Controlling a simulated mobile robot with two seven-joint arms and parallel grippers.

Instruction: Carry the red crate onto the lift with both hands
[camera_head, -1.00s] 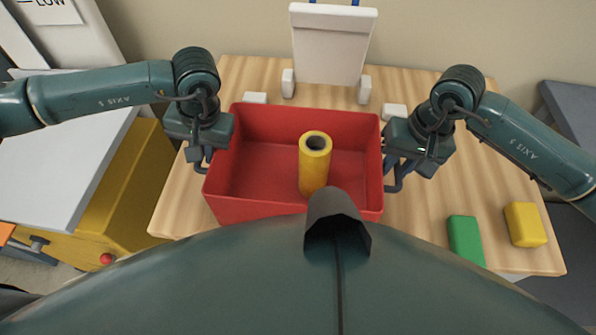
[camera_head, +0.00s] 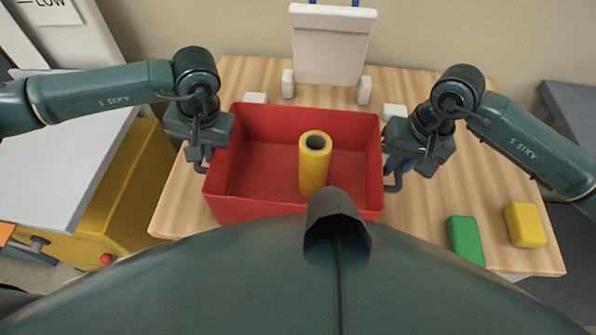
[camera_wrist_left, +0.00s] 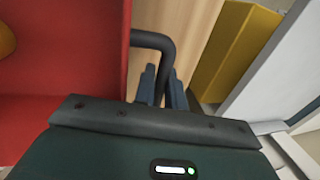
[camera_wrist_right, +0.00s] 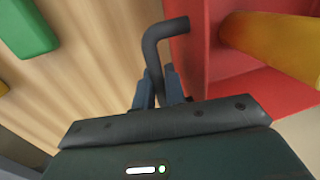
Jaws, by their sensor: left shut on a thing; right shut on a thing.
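The red crate (camera_head: 262,207) sits on the wooden table, with a yellow roll (camera_head: 314,170) standing upright inside it. My left gripper (camera_head: 203,160) is at the crate's left side, shut on its dark handle; the left wrist view shows the fingers (camera_wrist_left: 162,88) closed around the handle (camera_wrist_left: 160,42). My right gripper (camera_head: 390,168) is at the crate's right side, shut on the other handle; the right wrist view shows its fingers (camera_wrist_right: 158,88) on that handle (camera_wrist_right: 156,45). The yellow cart (camera_head: 125,195) with a grey top (camera_head: 60,150) stands at the left; I cannot tell whether it is the lift.
The wooden table (camera_head: 425,215) carries a green block (camera_head: 466,240) and a yellow block (camera_head: 525,225) at the right. A white upright panel (camera_head: 332,45) stands behind the crate. Small white blocks (camera_head: 395,111) lie near the back. A grey surface (camera_head: 570,105) shows at far right.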

